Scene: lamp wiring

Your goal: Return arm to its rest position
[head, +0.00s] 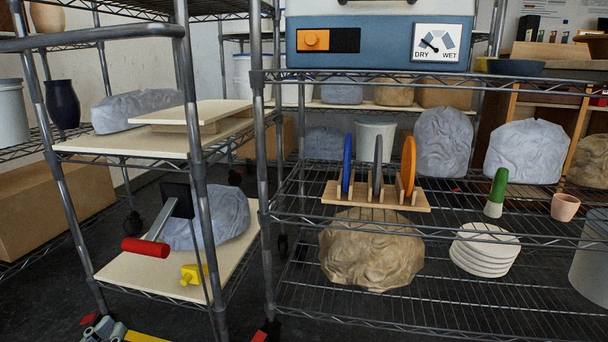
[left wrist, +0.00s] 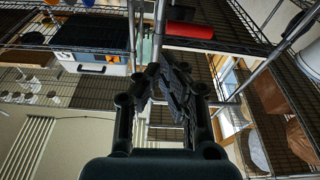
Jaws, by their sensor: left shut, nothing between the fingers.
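My left gripper (left wrist: 172,88) fills the middle of the left wrist view. Its dark fingers are closed together with nothing between them. In the head view, grey, red and yellow parts at the bottom left edge may be mine, but I cannot make out fingers there. My right gripper is not in view.
A wire rack (head: 430,82) stands at the right, with a wooden holder of discs (head: 372,196), a tan wrapped lump (head: 370,250) and stacked white plates (head: 484,250). A left rack carries pale boards (head: 130,268) and a yellow piece (head: 193,274). Dark floor shows between the racks.

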